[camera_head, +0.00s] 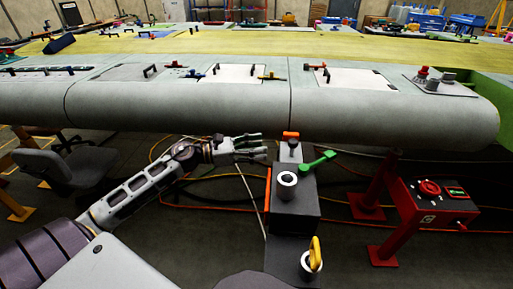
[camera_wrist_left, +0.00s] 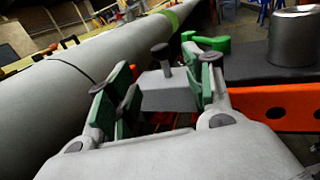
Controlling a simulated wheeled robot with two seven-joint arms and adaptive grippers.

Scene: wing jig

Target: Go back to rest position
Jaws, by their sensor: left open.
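My left gripper (camera_head: 252,148) is open and empty, below the front edge of the wing and just left of a dark stand (camera_head: 294,208). In the left wrist view its green-padded fingers (camera_wrist_left: 160,98) are spread apart. A grey block with a dark knob (camera_wrist_left: 166,88) shows beyond and between the fingers; I cannot tell how far it is from them. The same block (camera_head: 290,151) tops the stand in the head view. My right gripper is not in view.
The long grey wing (camera_head: 190,105) spans the view above my gripper. A green lever (camera_head: 316,162) sits on the stand, and a yellow handle (camera_head: 315,252) is nearer. A red control box (camera_head: 432,208) stands to the right. An office chair (camera_head: 65,175) is at left. Cables lie on the floor.

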